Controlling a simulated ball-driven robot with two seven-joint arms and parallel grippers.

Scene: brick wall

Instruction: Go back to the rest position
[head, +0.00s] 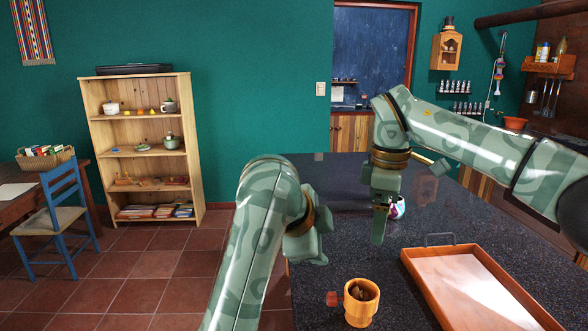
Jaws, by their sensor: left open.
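My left gripper (315,228) is over the near left part of the dark speckled counter (340,222), at the end of my green patterned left arm. It is open, and I see nothing between its fingers. My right gripper (380,226) points down over the middle of the counter, at the end of my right arm. Its fingers overlap in this view, so I cannot tell its opening. A white and coloured cup (398,208) is partly hidden behind it; I cannot tell whether they touch.
A wooden tray (470,284) lies on the counter at the right front. An orange-brown cup (360,304) with dark contents stands left of it, beside a small red object (333,299). A shelf (150,178) and a blue chair (62,222) stand left across open tiled floor.

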